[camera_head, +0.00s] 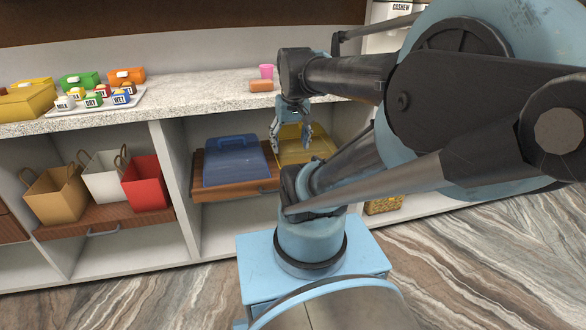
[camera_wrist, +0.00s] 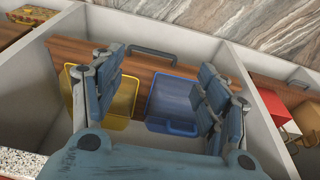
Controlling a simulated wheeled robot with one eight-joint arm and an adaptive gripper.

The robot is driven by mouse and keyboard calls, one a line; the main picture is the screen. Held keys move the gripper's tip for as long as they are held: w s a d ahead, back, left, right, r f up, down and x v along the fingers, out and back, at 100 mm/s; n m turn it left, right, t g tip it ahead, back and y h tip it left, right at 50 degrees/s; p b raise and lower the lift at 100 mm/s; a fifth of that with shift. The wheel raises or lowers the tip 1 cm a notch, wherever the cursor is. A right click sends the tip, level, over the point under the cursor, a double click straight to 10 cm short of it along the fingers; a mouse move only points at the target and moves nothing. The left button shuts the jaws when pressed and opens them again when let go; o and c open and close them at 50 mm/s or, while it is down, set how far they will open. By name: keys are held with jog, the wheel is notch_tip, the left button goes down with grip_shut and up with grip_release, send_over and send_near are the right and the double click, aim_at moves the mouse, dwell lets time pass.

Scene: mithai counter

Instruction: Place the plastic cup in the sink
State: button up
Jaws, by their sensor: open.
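A small pink cup (camera_head: 267,71), likely the plastic cup, stands on the speckled counter (camera_head: 205,92) near its back. A brown block-like item (camera_head: 261,86) lies just in front of it. My gripper (camera_head: 291,146) is open and points down in front of the shelf, below the counter top and to the right of the cup. It is apart from the cup. The wrist view shows the open, empty fingers (camera_wrist: 163,72) above a shelf compartment. The cup is not visible in the wrist view. I see no sink in either view.
Below the gripper, a wooden drawer (camera_head: 238,192) holds a blue container (camera_head: 232,162) and a yellow container (camera_head: 290,153). Paper bags (camera_head: 145,184) stand in the left compartment. Boxes and a tray (camera_head: 128,97) of labelled items occupy the counter's left. The middle counter is clear.

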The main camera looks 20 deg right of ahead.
jog(key=shift+o, duration=0.6)
jog(key=s+f, duration=0.5)
jog(key=f, duration=0.1)
jog(key=shift+s+a+f, duration=0.15)
jog(key=shift+s+f, duration=0.1)
jog(key=shift+s, duration=0.05)
jog(key=w+d+r+n+t+y, duration=0.1)
jog(key=w+d+r+n, duration=0.15)
jog(key=w+r, duration=1.55)
jog(key=w+d+r+n+y, duration=0.15)
jog(key=w+r+n, duration=0.25)
jog(key=w+r, duration=1.4)
send_over(270, 71)
jog(key=f, duration=1.2)
jog(key=shift+w+f, duration=0.2)
jog(key=shift+f, duration=0.05)
jog(key=shift+w+x, duration=0.2)
jog(key=shift+x, duration=1.1)
jog(key=shift+w+x, duration=0.2)
jog(key=shift+x, duration=1.15)
jog(key=shift+d+r, duration=0.1)
jog(key=c, duration=1.3)
jog(key=shift+o, duration=0.2)
